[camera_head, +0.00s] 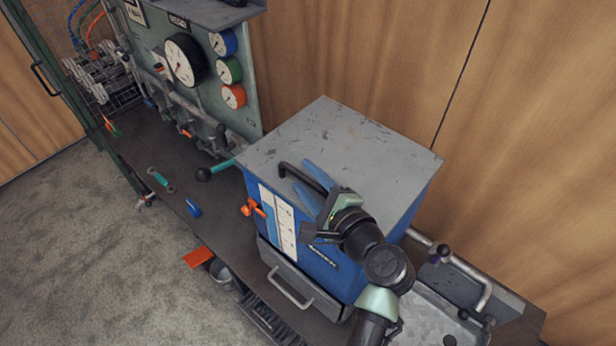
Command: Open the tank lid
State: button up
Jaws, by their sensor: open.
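The tank (340,275) is a blue box with a worn grey lid (335,135), which lies flat and closed on top. A black bar handle (298,172) stands near the lid's front edge. My gripper (300,173) reaches in from the lower right, with its two blue fingers open. One finger appears on each side of the handle, and a gap shows between fingers and bar. The right end of the handle is hidden behind my gripper. I cannot tell whether either finger touches the handle.
An orange valve (253,207) sits on the tank's front beside a white level gauge (279,224). A grey drawer (300,284) with a handle is below. A gauge panel (205,85) stands behind left. A bent pipe (462,265) is at right. The wooden wall is close behind.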

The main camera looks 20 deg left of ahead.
grip_shut()
dwell(1.4)
